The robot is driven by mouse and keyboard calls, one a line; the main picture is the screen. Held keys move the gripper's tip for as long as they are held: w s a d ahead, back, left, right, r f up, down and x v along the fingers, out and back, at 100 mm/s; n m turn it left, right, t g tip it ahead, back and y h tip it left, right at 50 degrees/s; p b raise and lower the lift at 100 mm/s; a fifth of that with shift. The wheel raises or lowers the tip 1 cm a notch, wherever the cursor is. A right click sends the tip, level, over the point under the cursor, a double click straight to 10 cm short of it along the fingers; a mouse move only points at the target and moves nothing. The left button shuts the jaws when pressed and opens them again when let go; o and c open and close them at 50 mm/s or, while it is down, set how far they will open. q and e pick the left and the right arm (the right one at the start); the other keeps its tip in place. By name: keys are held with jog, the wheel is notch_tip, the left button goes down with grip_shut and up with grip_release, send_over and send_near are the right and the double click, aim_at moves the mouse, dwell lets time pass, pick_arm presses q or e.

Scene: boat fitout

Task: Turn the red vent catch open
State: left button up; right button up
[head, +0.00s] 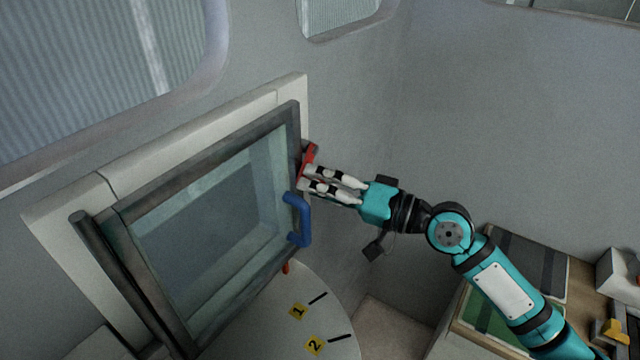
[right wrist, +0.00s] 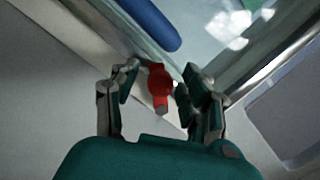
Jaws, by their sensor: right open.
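The red vent catch (head: 309,155) sits on the right edge of the glazed vent (head: 215,215). In the right wrist view the catch (right wrist: 160,84) lies between the two fingers, with gaps on both sides. My right gripper (head: 303,178) is open at the catch, and its fingers hide part of it in the head view. It also shows in the right wrist view (right wrist: 158,92). A blue handle (head: 303,220) is on the vent frame just below the gripper; it also shows in the right wrist view (right wrist: 150,20). My left gripper is not in view.
A round pale surface with yellow labels 1 (head: 298,311) and 2 (head: 314,345) lies below the vent. A small red piece (head: 285,267) shows at the frame's lower edge. A wooden bench with boxes (head: 525,262) stands at the right. The wall right of the vent is clear.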

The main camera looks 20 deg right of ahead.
grip_shut()
jog(key=shift+f, duration=0.1)
jog(key=shift+w+d+f+n+b, duration=0.2)
jog(key=shift+f+n+b, duration=0.1)
jog(key=shift+n+b, duration=0.55)
jog(key=shift+w+d+f+n+h+b, duration=0.1)
jog(key=shift+w+d+n+h+b, duration=0.25)
jog(key=shift+n+b, duration=0.6)
jog(key=shift+w+d+f+n+h+b, duration=0.15)
jog(key=shift+d+n+b, duration=0.25)
jog(key=shift+n+b, duration=0.55)
jog(key=shift+w+d+f+n+h+b, duration=0.15)
jog(key=shift+w+d+n+b, duration=0.25)
jog(key=shift+n+b, duration=0.55)
jog(key=shift+r, duration=0.15)
